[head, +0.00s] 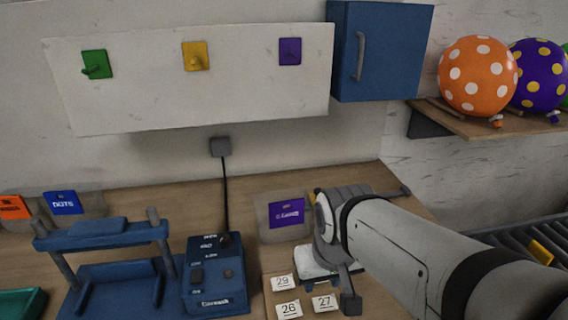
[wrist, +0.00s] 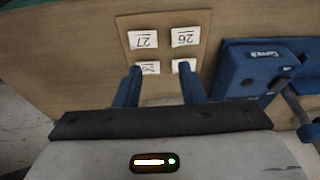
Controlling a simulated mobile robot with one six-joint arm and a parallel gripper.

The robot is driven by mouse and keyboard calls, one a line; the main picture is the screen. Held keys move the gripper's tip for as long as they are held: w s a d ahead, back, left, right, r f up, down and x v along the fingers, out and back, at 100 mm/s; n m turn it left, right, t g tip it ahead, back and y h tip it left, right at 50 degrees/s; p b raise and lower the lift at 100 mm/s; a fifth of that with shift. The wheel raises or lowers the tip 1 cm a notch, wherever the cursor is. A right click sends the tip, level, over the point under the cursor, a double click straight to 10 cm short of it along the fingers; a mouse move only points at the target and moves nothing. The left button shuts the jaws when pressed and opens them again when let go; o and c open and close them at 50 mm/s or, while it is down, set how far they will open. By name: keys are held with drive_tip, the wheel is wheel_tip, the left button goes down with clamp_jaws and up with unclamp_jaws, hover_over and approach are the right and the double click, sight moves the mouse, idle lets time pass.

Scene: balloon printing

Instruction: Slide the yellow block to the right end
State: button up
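A small yellow block (head: 541,252) lies on a dark slatted track at the right edge of the head view. The track's far parts are cut off by the frame and my arm. In the head view my wrist largely hides the fingers.
Number cards (head: 289,309) lie on a wooden board. A blue control box (head: 214,281) and blue frame (head: 105,238) stand to the left. A grey ribbed device (head: 347,191) is behind my wrist. A blue cabinet (head: 385,60) and a balloon shelf (head: 470,122) hang above.

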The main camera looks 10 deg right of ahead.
drive_tip(key=shift+o, duration=0.8)
drive_tip(key=shift+w+a, duration=0.1)
drive_tip(key=shift+w, duration=0.15)
drive_tip(key=shift+o, duration=0.7)
drive_tip(key=w+r+p, duration=0.1)
drive_tip(key=w+r, duration=0.1)
drive_tip(key=w, duration=0.4)
drive_tip(key=shift+m, duration=0.4)
drive_tip(key=m+t+h+p, duration=0.1)
drive_tip(key=m+h+p, duration=0.1)
drive_tip(key=m+p, duration=0.2)
approach(318, 190)
drive_tip(key=shift+t, duration=0.3)
drive_tip(key=x, duration=0.2)
drive_tip(key=p+x, duration=0.1)
drive_tip(key=x, duration=0.5)
drive_tip(key=shift+s+f, duration=0.2)
drive_tip(key=shift+s, duration=0.05)
clamp_jaws()
